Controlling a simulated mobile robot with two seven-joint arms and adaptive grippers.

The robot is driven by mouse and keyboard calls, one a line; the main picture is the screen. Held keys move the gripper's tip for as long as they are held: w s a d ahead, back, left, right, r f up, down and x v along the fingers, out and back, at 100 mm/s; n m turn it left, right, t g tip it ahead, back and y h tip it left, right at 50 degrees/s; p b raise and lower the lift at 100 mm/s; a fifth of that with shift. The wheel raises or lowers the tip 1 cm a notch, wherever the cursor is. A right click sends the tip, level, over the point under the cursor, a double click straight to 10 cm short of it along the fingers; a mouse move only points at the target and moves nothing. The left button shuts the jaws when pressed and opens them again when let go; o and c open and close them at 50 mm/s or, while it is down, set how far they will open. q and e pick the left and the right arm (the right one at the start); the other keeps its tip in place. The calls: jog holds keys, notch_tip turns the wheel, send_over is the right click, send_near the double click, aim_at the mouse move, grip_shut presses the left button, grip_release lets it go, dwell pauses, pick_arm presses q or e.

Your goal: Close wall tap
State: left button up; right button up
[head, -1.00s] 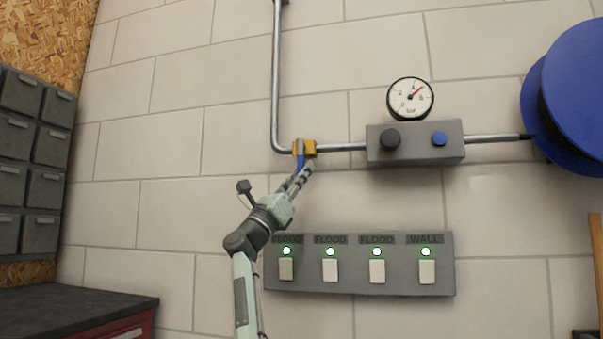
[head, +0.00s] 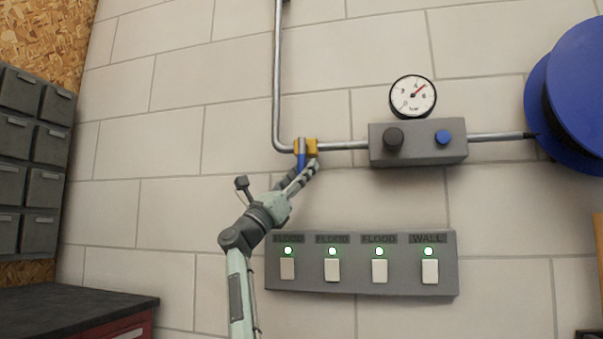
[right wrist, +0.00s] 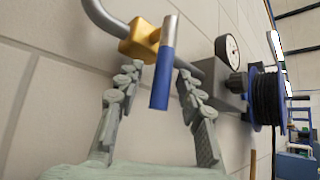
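The wall tap has a brass-yellow valve body (head: 312,147) on the grey pipe and a lever with a blue sleeve (head: 301,161) pointing down, across the horizontal pipe run. In the right wrist view the valve body (right wrist: 140,38) and the blue-sleeved lever (right wrist: 162,75) with its silver end are close. My right gripper (head: 304,168) is open just below the valve. Its two fingers (right wrist: 160,73) stand on either side of the lever, with a visible gap to each. The left gripper is not in view.
A grey regulator block (head: 418,142) with a pressure gauge (head: 413,96) sits right of the tap. A blue hose reel (head: 575,100) is at the far right. A switch panel (head: 362,286) with lit green lights is below. Grey drawers (head: 28,160) stand left.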

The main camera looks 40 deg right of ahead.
jog(key=w+v, duration=0.1)
jog(key=v, duration=1.1)
jog(key=shift+s, duration=0.5)
jog(key=shift+f, duration=0.1)
